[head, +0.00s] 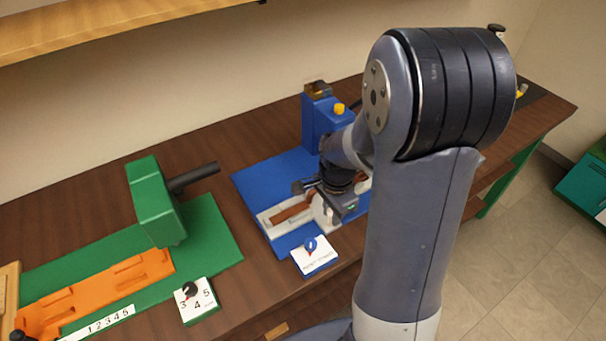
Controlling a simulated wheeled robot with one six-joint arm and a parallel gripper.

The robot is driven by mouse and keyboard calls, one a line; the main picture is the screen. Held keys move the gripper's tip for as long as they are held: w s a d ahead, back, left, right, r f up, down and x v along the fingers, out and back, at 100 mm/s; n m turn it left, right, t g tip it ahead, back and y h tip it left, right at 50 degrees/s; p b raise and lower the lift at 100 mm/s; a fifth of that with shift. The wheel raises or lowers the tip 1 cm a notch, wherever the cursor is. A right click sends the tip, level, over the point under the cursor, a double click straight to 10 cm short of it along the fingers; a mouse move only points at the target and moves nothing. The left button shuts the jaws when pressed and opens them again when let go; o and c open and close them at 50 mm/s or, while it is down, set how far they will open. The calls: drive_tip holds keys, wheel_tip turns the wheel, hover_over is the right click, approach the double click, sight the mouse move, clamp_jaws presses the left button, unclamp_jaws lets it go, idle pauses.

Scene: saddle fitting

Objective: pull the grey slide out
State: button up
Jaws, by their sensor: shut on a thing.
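The grey slide (273,229) is a pale grey bar lying on the blue base plate (262,178) of a blue fixture. A brown strip (292,212) shows along its middle. My gripper (334,207) is low over the slide's right part, jaws shut on part of it. My gripper and arm hide the contact point and much of the slide's right end, so the exact grip cannot be told. The fixture's blue upright block (318,122), with a yellow knob (340,109), stands behind my gripper.
To the left is a green machine (153,203) with an orange slide (125,287) and a numbered dial (191,291). A wooden shelf (120,22) hangs above. Bare brown tabletop separates the two fixtures.

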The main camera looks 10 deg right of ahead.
drive_tip(key=shift+s+d+f, duration=0.1)
drive_tip(key=shift+s+d, duration=0.15)
drive_tip(key=shift+s, duration=0.6)
drive_tip(key=shift+s+d, duration=0.25)
drive_tip(key=shift+s, duration=0.6)
drive_tip(key=shift+o, duration=0.3)
drive_tip(key=shift+o, duration=0.5)
drive_tip(key=shift+s, duration=0.15)
drive_tip(key=o, duration=0.6)
drive_tip(key=shift+d, duration=0.1)
drive_tip(key=shift+c, duration=0.2)
drive_tip(key=shift+r, duration=0.45)
wheel_tip(320, 180, up, 5)
drive_tip(key=p, duration=0.4)
drive_tip(key=shift+r+p, duration=0.15)
drive_tip(key=shift+p, duration=0.25)
